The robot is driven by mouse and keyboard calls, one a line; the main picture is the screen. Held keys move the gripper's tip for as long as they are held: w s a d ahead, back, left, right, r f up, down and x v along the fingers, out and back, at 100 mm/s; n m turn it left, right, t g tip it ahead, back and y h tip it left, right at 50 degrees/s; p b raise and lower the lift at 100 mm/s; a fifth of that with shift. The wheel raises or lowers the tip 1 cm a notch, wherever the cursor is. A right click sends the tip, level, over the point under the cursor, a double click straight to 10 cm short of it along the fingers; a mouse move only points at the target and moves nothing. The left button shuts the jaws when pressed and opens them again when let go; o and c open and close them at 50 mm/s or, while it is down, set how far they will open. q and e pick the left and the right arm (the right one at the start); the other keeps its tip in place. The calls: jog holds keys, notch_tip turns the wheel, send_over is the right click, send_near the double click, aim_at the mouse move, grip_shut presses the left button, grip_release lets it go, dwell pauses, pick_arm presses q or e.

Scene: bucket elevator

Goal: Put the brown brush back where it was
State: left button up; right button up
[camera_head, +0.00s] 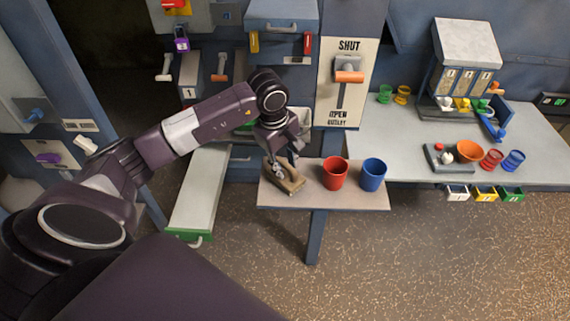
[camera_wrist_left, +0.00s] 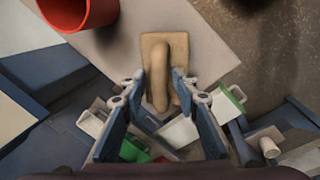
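The brown brush (camera_head: 290,184) lies on the left end of a small grey table (camera_head: 350,198). It is a flat block with a raised handle. My left gripper (camera_head: 275,164) is just above it, pointing down. In the left wrist view the brush (camera_wrist_left: 160,48) is ahead of my fingers (camera_wrist_left: 158,76). The fingers are apart, one on each side of the handle, with a gap showing on both sides. I cannot tell how far down the handle they reach. My right gripper is not in view.
A red cup (camera_head: 335,173) and a blue cup (camera_head: 373,175) stand right of the brush. A long pale tray (camera_head: 200,190) with a green end is at the left. A larger bench (camera_head: 395,148) with a hopper (camera_head: 466,60) stands at the right. The front floor is clear.

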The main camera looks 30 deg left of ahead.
pick_arm(q)
jog(key=shift+r, duration=0.3)
notch_tip(320, 180, up, 12)
jog(key=s+b, duration=0.2)
jog(key=shift+a+f, duration=0.2)
jog(key=shift+a, duration=0.05)
